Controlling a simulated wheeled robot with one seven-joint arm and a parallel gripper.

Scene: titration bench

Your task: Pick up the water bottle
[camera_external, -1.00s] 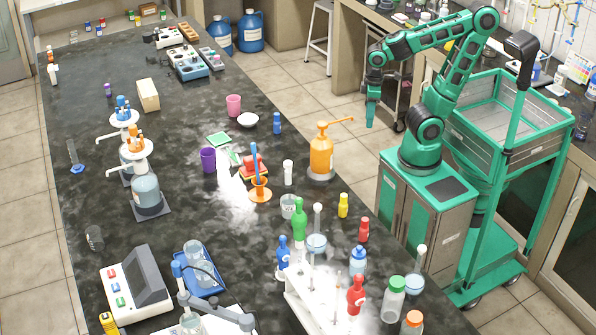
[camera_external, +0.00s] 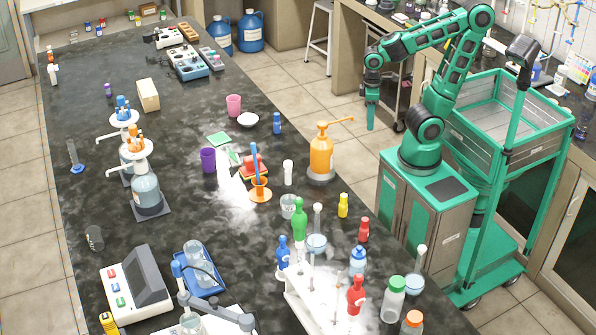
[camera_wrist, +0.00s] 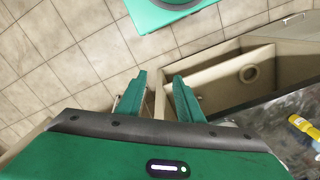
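A clear bottle with a blue cap and pale blue liquid (camera_external: 358,261) stands upright on the dark bench in the external view. It looks most like the water bottle, but I cannot read a label on it. My gripper (camera_external: 371,117) hangs pointing down past the bench's right edge, over the floor, well behind and apart from this bottle. In the wrist view my gripper (camera_wrist: 160,78) has its two green fingers spread apart with nothing between them. The clear bottle is not recognisable in the wrist view.
Near the bottle stand a red bottle (camera_external: 356,295), a green-capped bottle (camera_external: 393,300), a round flask (camera_external: 317,243) and a white rack (camera_external: 297,303). An orange pump bottle (camera_external: 321,155) stands by the bench edge nearest my gripper. Floor lies below my gripper.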

